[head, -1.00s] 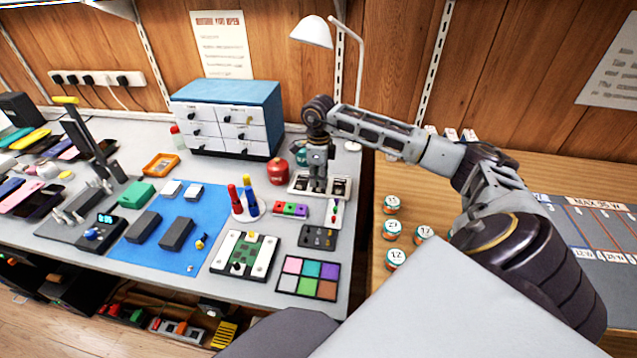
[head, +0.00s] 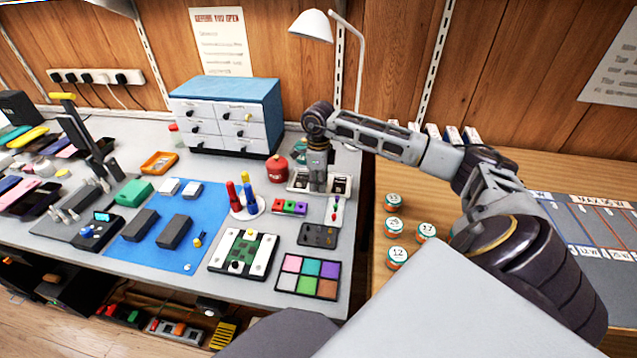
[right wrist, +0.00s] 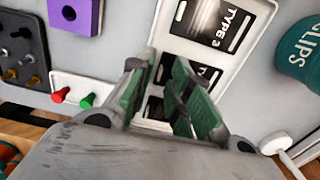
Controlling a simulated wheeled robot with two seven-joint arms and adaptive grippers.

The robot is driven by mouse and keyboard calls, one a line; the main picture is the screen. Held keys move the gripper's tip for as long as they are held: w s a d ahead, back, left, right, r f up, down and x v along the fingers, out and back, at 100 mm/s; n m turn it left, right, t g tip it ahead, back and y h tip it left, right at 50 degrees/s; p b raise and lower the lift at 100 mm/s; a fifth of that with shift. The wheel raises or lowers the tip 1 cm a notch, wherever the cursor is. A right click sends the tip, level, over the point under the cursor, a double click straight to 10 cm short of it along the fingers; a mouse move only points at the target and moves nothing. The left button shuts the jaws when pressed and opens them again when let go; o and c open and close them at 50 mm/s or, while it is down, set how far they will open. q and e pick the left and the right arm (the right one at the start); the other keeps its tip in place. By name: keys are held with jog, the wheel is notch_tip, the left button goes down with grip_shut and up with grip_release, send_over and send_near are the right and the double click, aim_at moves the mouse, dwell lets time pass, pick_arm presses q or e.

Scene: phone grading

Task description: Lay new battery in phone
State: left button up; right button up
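My right gripper (head: 317,188) points down over a white battery tray (head: 294,184) at the right end of the workbench. In the right wrist view its green-padded fingers (right wrist: 164,62) are apart, over the tray (right wrist: 160,47). A black battery (right wrist: 205,76) lies at the fingertips, partly hidden behind the right-hand finger. Another black battery marked TYPE 3 (right wrist: 212,22) lies beyond it in the tray. Contact with the battery cannot be told. A white holder with a green board-like piece (head: 245,253) lies at the bench's front; whether this is the phone is unclear. My left gripper is out of view.
A red pot (head: 277,170) and a lamp (head: 312,26) stand near the tray. A small white tray with red and green pegs (head: 335,210) lies in front of it. A dark tray (head: 317,235) and a colored grid (head: 308,278) lie nearer. Several round tins (head: 393,228) stand right.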

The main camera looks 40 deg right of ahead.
grip_shut()
jog(key=shift+r, duration=0.15)
jog(key=shift+r+p, duration=1.55)
jog(key=shift+r, duration=0.6)
jog(key=shift+r, duration=0.2)
jog(key=shift+a, duration=0.1)
